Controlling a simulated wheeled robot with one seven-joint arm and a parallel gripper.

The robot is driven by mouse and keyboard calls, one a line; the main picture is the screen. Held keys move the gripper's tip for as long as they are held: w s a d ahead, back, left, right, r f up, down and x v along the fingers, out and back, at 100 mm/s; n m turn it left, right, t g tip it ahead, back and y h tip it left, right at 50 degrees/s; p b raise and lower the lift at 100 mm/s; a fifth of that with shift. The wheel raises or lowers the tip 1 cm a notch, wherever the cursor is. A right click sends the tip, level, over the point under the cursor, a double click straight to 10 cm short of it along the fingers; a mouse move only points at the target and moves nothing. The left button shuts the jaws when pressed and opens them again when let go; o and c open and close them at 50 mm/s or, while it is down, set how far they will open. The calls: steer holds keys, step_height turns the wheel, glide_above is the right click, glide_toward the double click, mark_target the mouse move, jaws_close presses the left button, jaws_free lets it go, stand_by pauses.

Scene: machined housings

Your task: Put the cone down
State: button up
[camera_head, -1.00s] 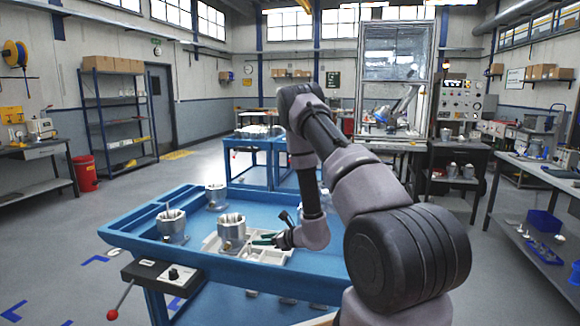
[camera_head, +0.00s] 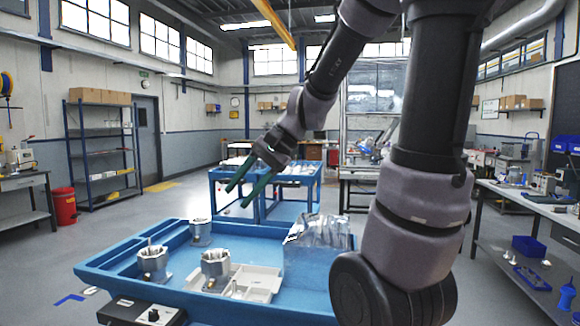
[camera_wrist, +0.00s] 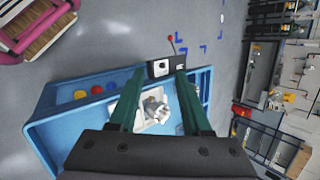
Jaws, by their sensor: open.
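My gripper (camera_head: 237,195) is raised high above the blue bench (camera_head: 110,262), with its two green fingers apart and nothing between them. In the wrist view the gripper (camera_wrist: 157,75) also shows open and empty, the bench below it. I cannot pick out a cone with certainty. A grey metal housing (camera_head: 215,268) with pale upright pieces in its top stands at the white tray (camera_head: 262,281). A second such housing (camera_head: 153,264) stands to its left, and a third housing (camera_head: 201,233) is farther back. The wrist view shows a housing (camera_wrist: 155,108) over the white tray.
A shiny, partly see-through bulky object (camera_head: 318,232) stands at the bench's right side, partly near my arm. A black control box (camera_head: 140,312) is at the front edge.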

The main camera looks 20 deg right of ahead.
steer(key=s+d+r+n+t+h, duration=0.4)
steer(key=s+d+r+h, duration=0.1)
steer(key=s+d, duration=0.2)
steer(key=shift+s+d+r+h, duration=0.3)
steer(key=shift+d+r, duration=0.1)
steer(key=shift+d, duration=0.1)
